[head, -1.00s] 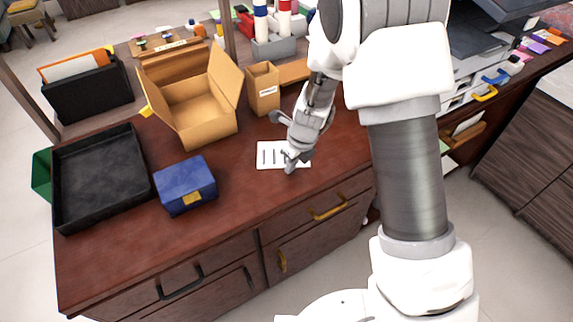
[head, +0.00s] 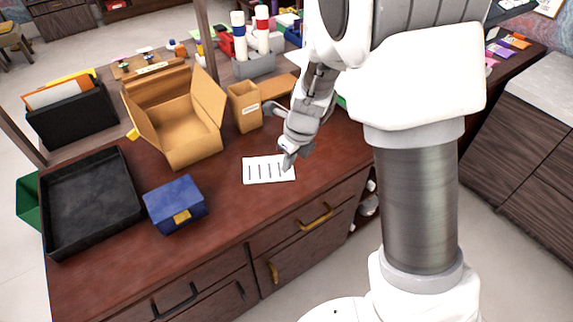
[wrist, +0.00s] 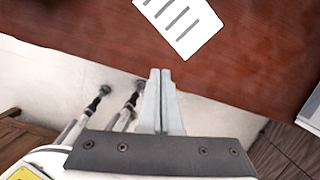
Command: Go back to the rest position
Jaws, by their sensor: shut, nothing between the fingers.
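My gripper (head: 287,165) is at the end of my arm, above the desk near its front right part, by the right edge of a white card with dark stripes (head: 262,170). In the wrist view my gripper (wrist: 160,75) has its two fingers together with nothing between them. The striped card (wrist: 182,24) shows there beyond the fingertips, on the desk top (wrist: 100,45). Part of the desk behind my arm is hidden.
A blue box (head: 175,203), a black tray (head: 137,212), an open cardboard box (head: 190,135) and a small brown carton (head: 244,108) stand to the left. A grey holder with bottles (head: 250,68) is at the back. The front middle of the desk is clear.

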